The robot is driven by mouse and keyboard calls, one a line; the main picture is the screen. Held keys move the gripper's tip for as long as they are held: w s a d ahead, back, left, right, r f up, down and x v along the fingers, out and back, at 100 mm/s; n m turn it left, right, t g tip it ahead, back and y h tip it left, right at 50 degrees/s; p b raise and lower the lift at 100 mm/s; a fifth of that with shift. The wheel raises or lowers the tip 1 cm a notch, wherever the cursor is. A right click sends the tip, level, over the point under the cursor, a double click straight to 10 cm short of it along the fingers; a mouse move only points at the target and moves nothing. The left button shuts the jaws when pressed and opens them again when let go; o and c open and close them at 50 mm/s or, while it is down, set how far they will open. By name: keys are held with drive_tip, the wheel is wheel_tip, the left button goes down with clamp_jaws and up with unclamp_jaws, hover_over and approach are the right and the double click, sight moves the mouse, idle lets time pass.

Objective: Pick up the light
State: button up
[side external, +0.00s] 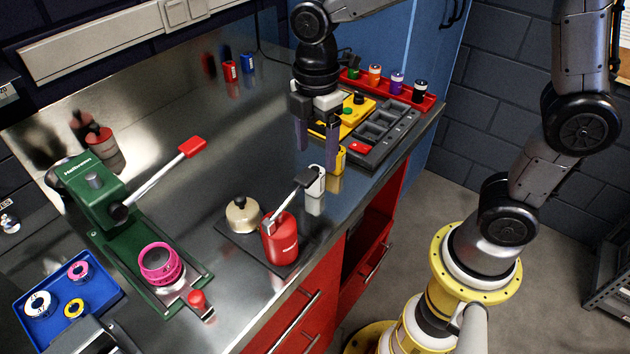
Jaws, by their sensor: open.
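No thing is plainly marked as the light. A small white block-like item (315,181), possibly the light, stands near the bench's front edge. A small yellow item (340,158) stands just behind it to the right. My gripper (317,147) points down above the bench, its two fingers apart with nothing visible between them. The white item is just below the fingers in the picture. The yellow item is beside the right finger; I cannot tell whether they touch.
A dark organiser tray (399,130) and a red rack of small bottles (425,99) lie to the right. A red can (281,242) and a cream pot (242,216) stand on a dark mat. A green press (95,200) and blue tray (92,298) are at left. The metal bench's middle is clear.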

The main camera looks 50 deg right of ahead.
drive_tip(key=shift+w+f, duration=0.1)
drive_tip(key=shift+f, duration=2.75)
clamp_jaws()
